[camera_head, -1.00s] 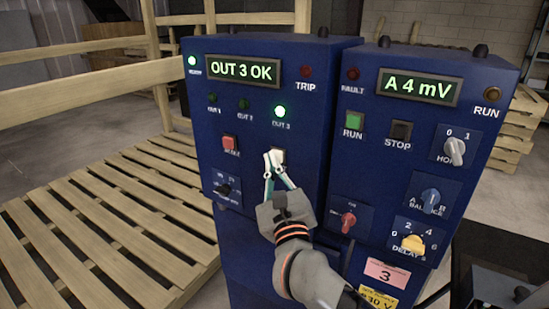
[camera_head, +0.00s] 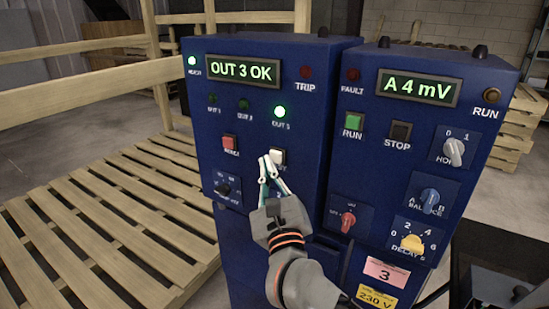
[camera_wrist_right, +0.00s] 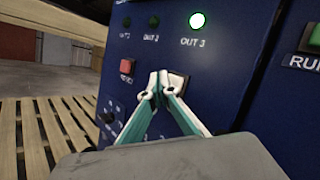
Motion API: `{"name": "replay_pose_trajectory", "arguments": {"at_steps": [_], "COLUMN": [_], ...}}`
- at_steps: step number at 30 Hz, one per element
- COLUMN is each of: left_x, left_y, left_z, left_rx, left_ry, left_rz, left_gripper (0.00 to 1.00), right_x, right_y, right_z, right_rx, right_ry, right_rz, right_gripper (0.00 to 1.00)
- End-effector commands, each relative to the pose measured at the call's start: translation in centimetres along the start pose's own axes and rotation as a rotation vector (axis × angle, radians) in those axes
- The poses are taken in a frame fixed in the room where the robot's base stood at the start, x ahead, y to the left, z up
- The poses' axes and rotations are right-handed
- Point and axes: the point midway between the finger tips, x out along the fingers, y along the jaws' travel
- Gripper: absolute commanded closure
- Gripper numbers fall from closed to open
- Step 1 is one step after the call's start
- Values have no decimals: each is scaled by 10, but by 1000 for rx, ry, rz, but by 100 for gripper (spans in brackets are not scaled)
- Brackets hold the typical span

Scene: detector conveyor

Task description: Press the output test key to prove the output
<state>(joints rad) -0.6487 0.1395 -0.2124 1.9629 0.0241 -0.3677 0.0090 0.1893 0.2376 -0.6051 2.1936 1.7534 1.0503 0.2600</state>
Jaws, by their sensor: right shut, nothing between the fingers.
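The output test key is a pale square button (camera_head: 277,156) on the left blue cabinet, below the lit OUT 3 lamp (camera_head: 280,112). Its label is partly hidden by my gripper; only the end of it shows. My right gripper (camera_head: 264,160) is shut and empty, its tips just left of the key in the head view. In the right wrist view the fingertips (camera_wrist_right: 155,84) overlap the left side of the key (camera_wrist_right: 178,84); I cannot tell whether they touch it. The green display (camera_head: 243,71) reads OUT 3 OK. My left gripper is not in view.
A red reset button (camera_head: 230,143) and a black knob (camera_head: 223,188) sit left of the key. The right cabinet has a display (camera_head: 418,87) reading A 4 mV, a green RUN button (camera_head: 354,121), a STOP button (camera_head: 400,131) and knobs. Wooden pallets (camera_head: 110,220) lie at left.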

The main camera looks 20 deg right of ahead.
Motion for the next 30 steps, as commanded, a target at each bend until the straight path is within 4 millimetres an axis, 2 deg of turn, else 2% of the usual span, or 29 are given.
{"name": "replay_pose_trajectory", "arguments": {"at_steps": [15,30], "left_x": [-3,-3], "left_y": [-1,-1], "left_z": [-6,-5], "left_rx": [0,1], "left_ry": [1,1], "left_rz": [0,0], "left_gripper": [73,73], "right_x": [-31,-34], "right_y": [23,24], "right_z": [22,25], "right_rx": [1,0], "right_ry": [1,0], "right_rz": [2,1], "right_gripper": [100,100]}}
